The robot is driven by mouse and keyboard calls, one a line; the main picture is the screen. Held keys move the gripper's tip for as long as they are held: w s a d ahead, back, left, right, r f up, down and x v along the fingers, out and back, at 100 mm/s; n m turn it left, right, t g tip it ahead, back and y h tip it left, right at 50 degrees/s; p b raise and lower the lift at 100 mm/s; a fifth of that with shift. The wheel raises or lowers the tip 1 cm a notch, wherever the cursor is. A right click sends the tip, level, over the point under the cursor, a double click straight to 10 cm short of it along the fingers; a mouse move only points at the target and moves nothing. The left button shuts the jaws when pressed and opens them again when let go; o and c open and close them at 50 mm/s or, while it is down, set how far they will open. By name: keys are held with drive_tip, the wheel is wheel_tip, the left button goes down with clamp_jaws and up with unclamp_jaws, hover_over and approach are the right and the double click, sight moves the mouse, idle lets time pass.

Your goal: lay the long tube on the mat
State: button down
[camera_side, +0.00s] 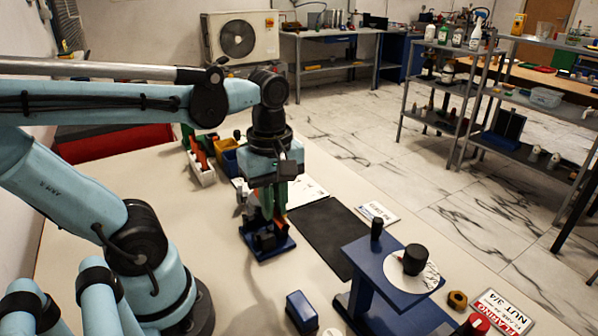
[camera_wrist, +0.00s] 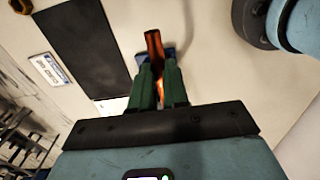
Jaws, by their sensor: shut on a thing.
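My gripper (camera_side: 268,203) points down over the table, its green fingers shut on a copper-coloured tube. In the wrist view the tube (camera_wrist: 154,48) sticks out beyond the fingertips of my gripper (camera_wrist: 158,82). In the side view the tube is mostly hidden by the fingers. A blue fixture (camera_side: 270,248) stands right below my gripper, and a bit of it shows behind the tube in the wrist view (camera_wrist: 142,58). I cannot tell whether the tube touches it. The black mat (camera_side: 325,236) lies flat and bare, right of the gripper; it also shows in the wrist view (camera_wrist: 95,42).
A blue stand (camera_side: 372,270) with a white disc (camera_side: 424,279) and black knobs is at the mat's near side. A small blue block (camera_side: 301,312) lies in front. Bins (camera_side: 201,168) stand behind the gripper. A label card (camera_side: 377,213) lies beyond the mat.

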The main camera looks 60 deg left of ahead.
drive_tip(key=shift+d+r, duration=0.3)
drive_tip(key=shift+d, duration=0.2)
drive_tip(key=m, duration=0.4)
hover_over(332, 256)
wheel_tip(332, 256, down, 4)
drive_tip(key=shift+f, duration=5)
drive_tip(key=c, duration=1.1)
unclamp_jaws()
drive_tip(key=shift+f, duration=0.15)
